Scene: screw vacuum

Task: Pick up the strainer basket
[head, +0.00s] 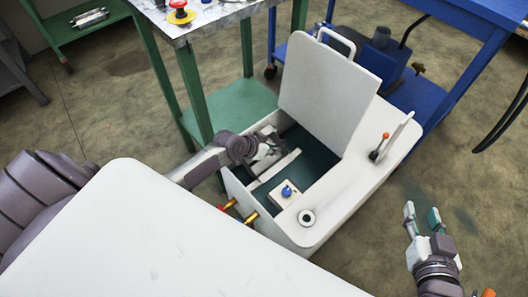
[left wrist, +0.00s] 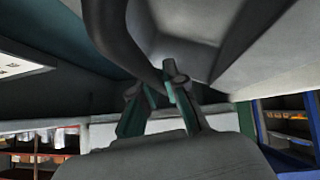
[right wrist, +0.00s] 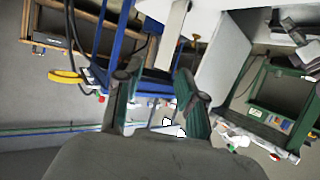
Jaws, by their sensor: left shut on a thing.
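The white machine (head: 345,190) stands with its lid (head: 325,95) raised and its dark tank open. My left gripper (head: 268,152) reaches down into the tank. In the left wrist view, my left gripper (left wrist: 157,90) is shut on a dark curved handle, which I take to be the strainer basket's (left wrist: 125,40). The basket's body is mostly hidden in the head view by the gripper and tank wall. My right gripper (head: 422,214) is open and empty, to the right of the machine over bare floor; its parted fingers show in the right wrist view (right wrist: 157,80).
A white block with a blue knob (head: 287,191) sits in the tank opening near the gripper. An orange-tipped lever (head: 383,140) stands on the machine's top. A green-legged table (head: 215,20) and a blue bench (head: 470,40) stand behind. Floor at the right is clear.

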